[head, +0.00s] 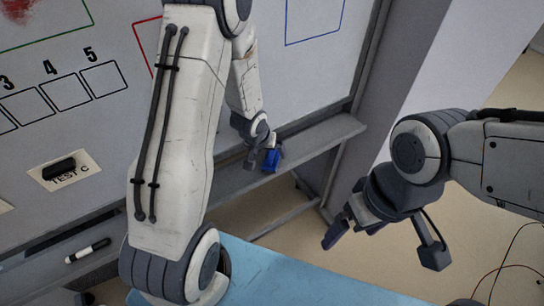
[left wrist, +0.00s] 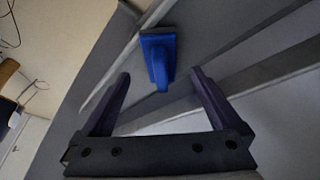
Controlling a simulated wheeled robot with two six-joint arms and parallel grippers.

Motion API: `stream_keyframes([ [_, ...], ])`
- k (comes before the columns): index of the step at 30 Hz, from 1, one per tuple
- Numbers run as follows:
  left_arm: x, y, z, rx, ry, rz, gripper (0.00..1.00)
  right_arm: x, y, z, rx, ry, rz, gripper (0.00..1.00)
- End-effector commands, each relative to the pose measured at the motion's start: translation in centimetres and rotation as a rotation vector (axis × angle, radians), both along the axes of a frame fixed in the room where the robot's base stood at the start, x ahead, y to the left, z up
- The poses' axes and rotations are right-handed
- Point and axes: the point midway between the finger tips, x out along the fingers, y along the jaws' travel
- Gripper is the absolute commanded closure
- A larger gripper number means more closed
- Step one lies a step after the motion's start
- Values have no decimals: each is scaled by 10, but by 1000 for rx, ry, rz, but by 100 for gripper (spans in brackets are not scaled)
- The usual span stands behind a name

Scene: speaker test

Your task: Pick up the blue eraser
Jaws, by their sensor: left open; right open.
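The blue eraser (head: 271,160) is on the grey tray ledge (head: 335,132) below the whiteboard, at the centre of the head view. My left gripper (head: 262,157) is right beside it there and partly overlaps it. In the left wrist view the eraser (left wrist: 158,55) shows a blue handle and a dark pad edge. It lies ahead of the open left fingers (left wrist: 160,80), roughly centred between them, and nothing is clamped. My right gripper (head: 385,243) is open and empty at the right, well away from the eraser.
The whiteboard (head: 110,130) with numbered boxes stands behind the ledge. A black object (head: 58,168) is on its "TEST C" label, and a marker (head: 88,250) is at lower left. A light-blue surface (head: 290,285) is in front. Cables (head: 510,262) show at lower right.

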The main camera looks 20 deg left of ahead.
Motion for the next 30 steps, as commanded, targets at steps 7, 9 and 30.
stream_keyframes([
  [7, 7, -2, -13, 0, 0, -5, 3, 0, 0, 6, 0, 0, 1, 5],
  [9, 10, -1, -21, 1, 4, -3, 3, 0, 0, 11, 1, -1, 1, 5],
  [30, 25, 2, -54, 1, -2, -1, 37, 0, 0, 23, 0, 0, 0, 5],
])
